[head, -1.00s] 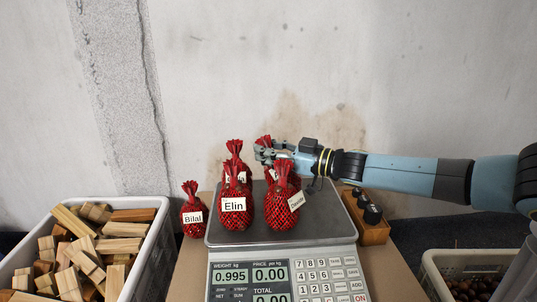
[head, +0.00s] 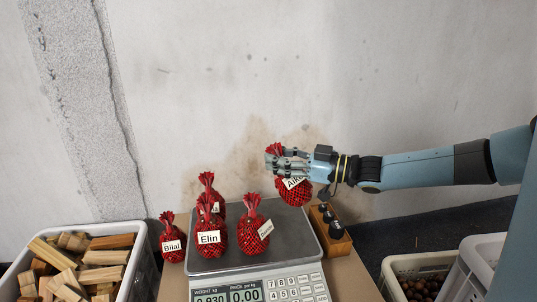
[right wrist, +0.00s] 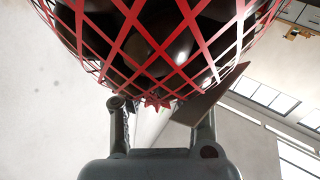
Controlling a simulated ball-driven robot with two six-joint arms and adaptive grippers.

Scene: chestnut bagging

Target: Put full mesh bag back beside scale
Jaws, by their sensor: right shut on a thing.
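My right gripper (head: 290,163) is shut on a red mesh bag (head: 293,190) with a partly hidden label that starts "Ai". The bag hangs above the right back part of the scale (head: 290,212). In the right wrist view the bag's red mesh (right wrist: 170,45) fills the top, with dark chestnuts inside. On the scale plate stand the bag labelled Elin (head: 210,240), a bag with a tilted label (head: 252,235) to its right, and another bag (head: 207,185) behind. The bag labelled Bilal (head: 172,243) stands off the scale, at its left. My left gripper is out of view.
A white crate of wood blocks (head: 140,262) stands at the left. A wooden holder with dark weights (head: 338,246) is right of the scale. A light crate of chestnuts (head: 392,280) is at the lower right. The wall is behind.

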